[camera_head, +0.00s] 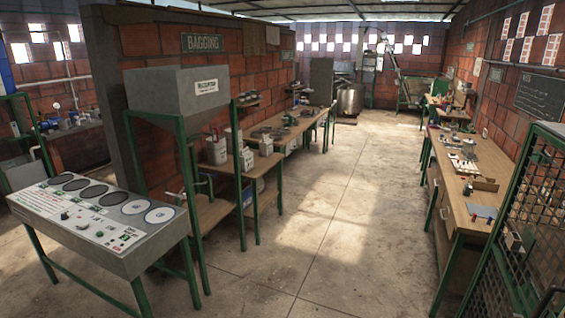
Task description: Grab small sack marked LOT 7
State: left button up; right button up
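I cannot make out a small sack marked LOT 7 in the head camera view. A green sign reading BAGGING (202,42) hangs on the brick wall at upper left. Below it, along the wall, a long wooden bench (262,166) on green legs carries several pale containers (217,150) and small items too small to tell apart. Neither of my grippers shows in this view.
A control panel table (105,215) stands at near left beside a grey tank (180,90) on a green frame. A workbench (480,190) runs along the right, with a green mesh gate (520,230) in front. The concrete floor (330,215) between is clear.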

aim_at(266, 146)
jog(key=z, duration=0.4)
jog(key=i, duration=1.85)
jog(key=z, duration=0.45)
jog(key=i, duration=3.95)
jog(key=u, duration=0.5)
jog(key=i, duration=1.35)
jog(key=u, duration=1.7)
jog(key=i, duration=0.95)
jog(key=u, duration=0.95)
